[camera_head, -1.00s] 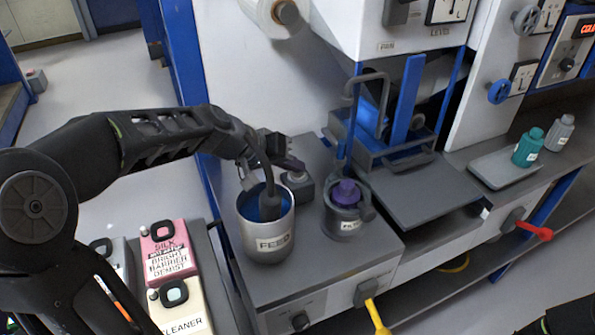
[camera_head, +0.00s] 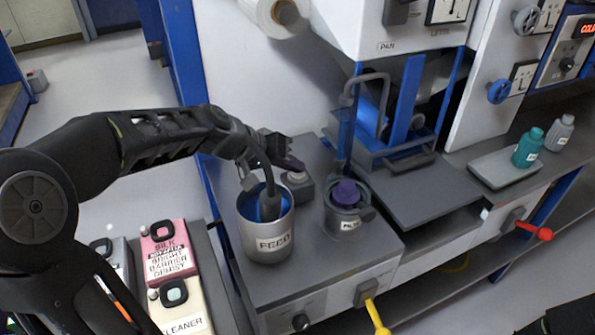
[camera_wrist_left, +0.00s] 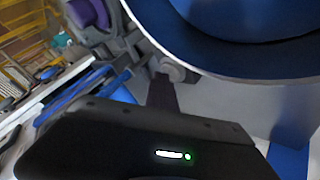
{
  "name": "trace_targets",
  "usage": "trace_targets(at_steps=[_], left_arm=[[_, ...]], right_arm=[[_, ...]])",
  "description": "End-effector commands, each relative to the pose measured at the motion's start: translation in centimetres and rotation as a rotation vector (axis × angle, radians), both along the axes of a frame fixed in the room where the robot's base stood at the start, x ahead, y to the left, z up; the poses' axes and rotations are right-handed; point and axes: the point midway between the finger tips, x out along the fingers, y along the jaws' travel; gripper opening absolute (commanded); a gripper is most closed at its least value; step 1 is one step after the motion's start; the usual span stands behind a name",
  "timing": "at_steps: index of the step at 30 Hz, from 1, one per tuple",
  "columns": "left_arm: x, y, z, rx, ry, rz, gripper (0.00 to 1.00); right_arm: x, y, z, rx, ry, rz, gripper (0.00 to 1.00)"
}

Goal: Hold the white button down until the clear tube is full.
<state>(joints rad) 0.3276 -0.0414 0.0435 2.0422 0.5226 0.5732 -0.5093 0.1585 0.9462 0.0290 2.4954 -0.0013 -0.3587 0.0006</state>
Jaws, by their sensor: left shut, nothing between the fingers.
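The white button (camera_head: 297,177) sits on a small grey box behind the FEED pot. My left gripper (camera_head: 293,164) is shut and empty, with its fingertips just above the button in the head view. I cannot tell whether they touch it. In the left wrist view, a pale round knob that looks like the button (camera_wrist_left: 173,69) is at the far end of my dark fingers (camera_wrist_left: 162,92). I cannot make out the clear tube for certain in either view.
The metal FEED pot (camera_head: 268,243), with a dark hose into it, stands close in front of my left gripper. A grey pot (camera_head: 345,222) with a purple top stands to its right. A yellow-handled valve (camera_head: 376,314) is on the bench front. Labelled boxes (camera_head: 168,252) are at the left.

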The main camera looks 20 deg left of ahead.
Motion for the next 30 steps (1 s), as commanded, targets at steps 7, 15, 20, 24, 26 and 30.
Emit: trace_targets(at_steps=[7,15,20,24,26,30], left_arm=[[0.0,0.0,-0.1,-0.001,0.002,0.000,0.00],[0.0,0.0,-0.1,-0.001,0.002,0.000,0.00],[0.0,0.0,-0.1,-0.001,0.002,0.000,0.00],[0.0,0.0,0.1,0.000,0.002,-0.001,0.00],[0.0,0.0,0.4,0.000,0.002,-0.001,0.00],[0.0,0.0,1.2,0.000,0.001,-0.001,0.00]], right_arm=[[0.0,0.0,0.0,0.000,0.000,0.000,0.00],[0.0,0.0,0.0,0.000,0.000,0.000,0.00],[0.0,0.0,0.0,0.000,0.000,0.000,0.00],[0.0,0.0,0.1,0.000,0.000,0.000,0.00],[0.0,0.0,0.3,0.000,0.000,0.000,0.00],[0.0,0.0,0.8,0.000,0.000,0.000,0.00]])
